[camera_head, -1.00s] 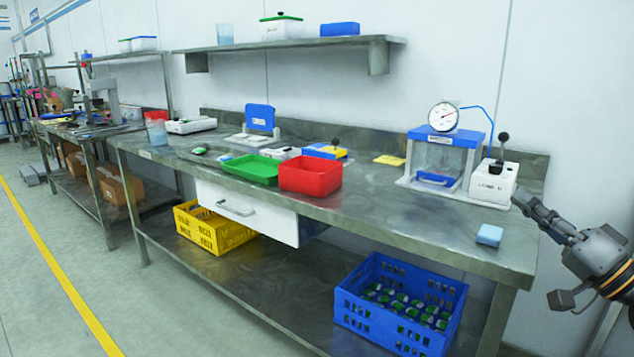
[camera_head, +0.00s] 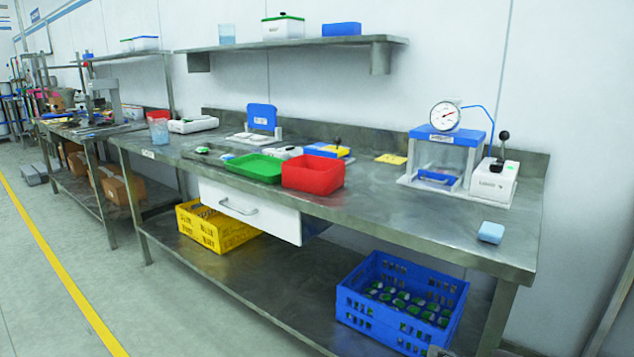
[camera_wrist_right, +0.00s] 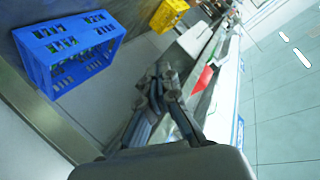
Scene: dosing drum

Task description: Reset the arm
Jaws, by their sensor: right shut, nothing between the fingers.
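My right gripper (camera_wrist_right: 160,82) shows in the right wrist view, its fingers together and nothing between them. It is low in front of the workbench, apart from the blue crate (camera_wrist_right: 70,48) and the bench. In the head view only a small grey piece at the bottom edge, near the blue crate (camera_head: 345,305), may belong to my right arm. The rest of that arm is out of the head view. My left gripper is in neither view.
The steel workbench (camera_head: 420,220) carries a red bin (camera_head: 312,175), a green tray (camera_head: 254,167), a gauge press (camera_head: 442,150) and a light blue block (camera_head: 491,232). A yellow crate (camera_head: 218,228) stands on its lower shelf. The floor in front is clear.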

